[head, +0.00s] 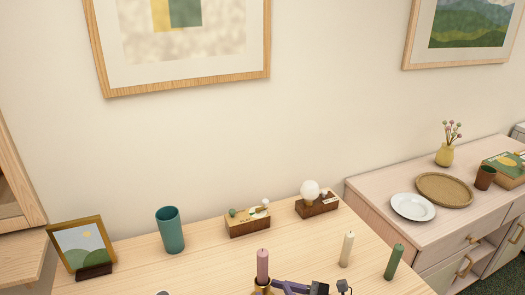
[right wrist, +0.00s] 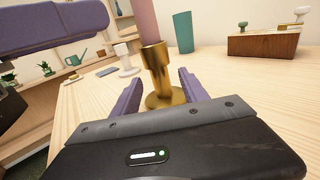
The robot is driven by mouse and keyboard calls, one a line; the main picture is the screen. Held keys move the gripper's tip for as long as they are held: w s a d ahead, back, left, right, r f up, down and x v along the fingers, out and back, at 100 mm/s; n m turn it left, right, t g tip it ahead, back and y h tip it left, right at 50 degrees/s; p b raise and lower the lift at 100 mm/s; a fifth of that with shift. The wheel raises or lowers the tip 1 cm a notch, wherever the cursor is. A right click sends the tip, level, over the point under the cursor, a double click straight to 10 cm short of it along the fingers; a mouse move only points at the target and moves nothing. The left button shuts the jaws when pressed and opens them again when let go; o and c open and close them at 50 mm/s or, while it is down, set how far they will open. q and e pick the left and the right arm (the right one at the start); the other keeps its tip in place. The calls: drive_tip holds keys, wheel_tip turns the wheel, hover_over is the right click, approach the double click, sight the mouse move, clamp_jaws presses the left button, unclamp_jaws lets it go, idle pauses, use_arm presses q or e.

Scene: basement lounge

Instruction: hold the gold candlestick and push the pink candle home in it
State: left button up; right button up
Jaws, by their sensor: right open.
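The pink candle (head: 262,265) stands upright in the top of the gold candlestick (head: 262,290); how deep it sits I cannot tell. The right wrist view shows the candle (right wrist: 143,18) meeting the flared cup of the candlestick (right wrist: 158,70). My right gripper (right wrist: 160,85) is open, its two purple fingers on either side of the candlestick's lower stem, with no clear contact. In the head view the purple and dark gripper parts (head: 292,286) are just right of the candlestick. A purple part, perhaps of my left gripper (right wrist: 60,30), crosses the upper left of the wrist view; its jaws are unclear.
A teal cup (head: 170,230), a picture frame (head: 80,245) and two wooden boxes (head: 247,226) (head: 317,207) stand behind on the table. A cream candle (head: 347,248) and a green candle (head: 394,262) stand to the right. Bare tabletop lies between cup and candlestick.

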drive_tip(key=v, duration=0.7)
drive_tip(key=shift+s+d, duration=0.15)
drive_tip(key=shift+d, duration=0.25)
